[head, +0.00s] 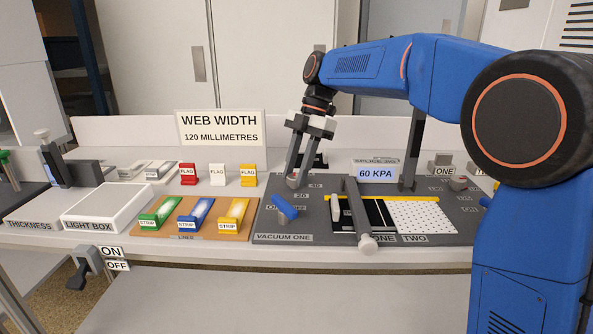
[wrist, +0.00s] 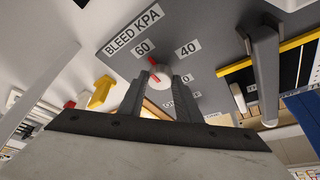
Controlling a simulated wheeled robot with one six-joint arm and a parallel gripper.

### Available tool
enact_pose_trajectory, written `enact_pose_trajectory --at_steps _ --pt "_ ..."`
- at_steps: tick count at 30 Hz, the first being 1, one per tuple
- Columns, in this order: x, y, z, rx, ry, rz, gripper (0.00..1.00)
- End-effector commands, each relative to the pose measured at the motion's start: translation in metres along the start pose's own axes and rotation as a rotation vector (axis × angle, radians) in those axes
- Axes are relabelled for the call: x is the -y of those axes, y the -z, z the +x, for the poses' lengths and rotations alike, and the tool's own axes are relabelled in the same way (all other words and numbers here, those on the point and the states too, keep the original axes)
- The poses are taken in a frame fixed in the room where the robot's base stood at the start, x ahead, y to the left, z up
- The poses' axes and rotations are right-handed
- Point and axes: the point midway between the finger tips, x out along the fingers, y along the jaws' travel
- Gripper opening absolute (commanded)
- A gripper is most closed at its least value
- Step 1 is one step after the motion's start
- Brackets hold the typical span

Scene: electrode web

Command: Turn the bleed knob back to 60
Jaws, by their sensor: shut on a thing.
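The bleed knob (wrist: 161,77) is a pale round knob with a red pointer mark, on the grey panel (wrist: 215,58) lettered BLEED KPA. The red mark points up and left toward the 60 label (wrist: 143,48), away from the 40 label (wrist: 187,48). My gripper (wrist: 160,82) has a finger on each side of the knob and is shut on it. In the head view my gripper (head: 296,178) reaches down to the panel's back left and mostly hides the knob. A display (head: 376,174) reads 60 KPA.
A blue lever (head: 285,207) marked VACUUM ONE is in front of my gripper. A grey bar with a round end (head: 359,215) lies to its right, beside a white perforated plate (head: 425,216). Flags (head: 218,175) and coloured strips (head: 194,213) stand to the left.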

Motion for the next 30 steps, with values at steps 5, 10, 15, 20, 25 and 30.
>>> enact_pose_trajectory --at_steps 5,10,15,20,25,30 --pt "0.000 -0.001 0.000 0.001 0.000 0.001 0.49" --pt "0.000 0.000 0.000 0.001 0.000 0.001 0.49" --pt "0.000 0.000 -0.002 0.000 -0.001 0.001 0.49" --pt "-0.001 -0.001 -0.018 0.001 -0.002 0.001 0.49" --pt "-0.001 -0.001 -0.049 0.001 -0.003 0.001 0.49" --pt "-0.001 -0.001 -0.083 0.001 -0.003 0.002 0.49"
